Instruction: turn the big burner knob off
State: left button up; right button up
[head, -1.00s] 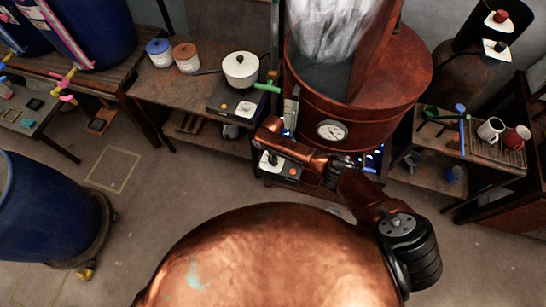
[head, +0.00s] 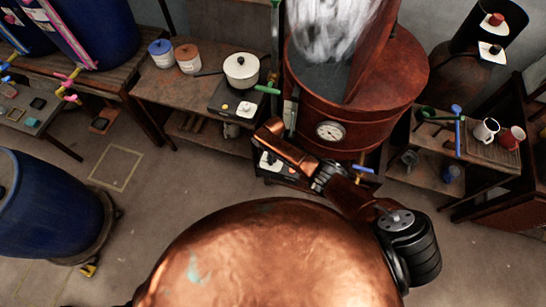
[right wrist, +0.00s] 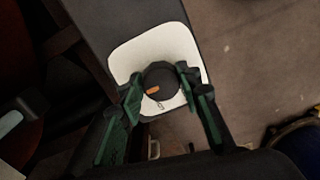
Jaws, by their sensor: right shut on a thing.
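The big burner knob (right wrist: 158,76) is round and black with an orange mark, on a white plate (right wrist: 192,58) in the right wrist view. My right gripper (right wrist: 160,84) has its green fingers on both sides of the knob and is shut on it. In the head view the burner's control box (head: 270,162) sits low in front of the big red-brown vat (head: 385,85); my right forearm partly covers it, and the knob and fingertips are hard to make out there. No blue flame shows under the vat. My left gripper is not in view.
A smaller hotplate (head: 226,100) with a white pot (head: 241,70) stands on the bench to the left. A blue-handled tap (head: 363,169) sticks out at the vat's lower right. A shelf with mugs (head: 486,130) stands on the right.

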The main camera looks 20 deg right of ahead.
dwell(0.3)
jog(key=o, duration=1.2)
jog(key=shift+c, duration=0.2)
jog(key=shift+r, duration=0.1)
notch_tip(320, 180, up, 12)
jog(key=shift+w+d, duration=0.15)
